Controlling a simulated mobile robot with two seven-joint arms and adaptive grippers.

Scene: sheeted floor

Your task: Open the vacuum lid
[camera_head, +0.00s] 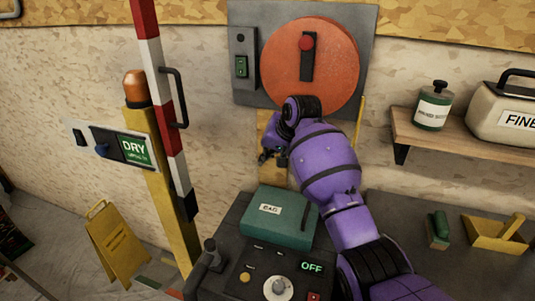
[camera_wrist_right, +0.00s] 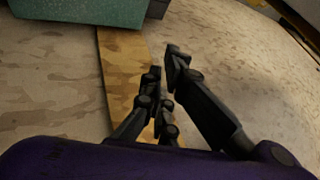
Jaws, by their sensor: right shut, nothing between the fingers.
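The vacuum (camera_head: 232,262) is a dark machine at the bottom middle of the head view. Its green lid (camera_head: 285,225) carries a white "BAG" label and lies down on the body, with no gap showing. My right gripper (camera_head: 270,156) is shut and empty, in front of the wall above and behind the lid, apart from it. In the right wrist view the fingertips (camera_wrist_right: 165,62) are close together, and a green surface that looks like the lid (camera_wrist_right: 75,12) shows at the top left. My left gripper is not in view.
A red-and-white barrier pole (camera_head: 165,100) and a yellow post (camera_head: 170,190) stand left of the vacuum. An orange disc (camera_head: 335,75) on a grey wall panel is above my right arm. A shelf (camera_head: 440,142) with a canister and a case is at right.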

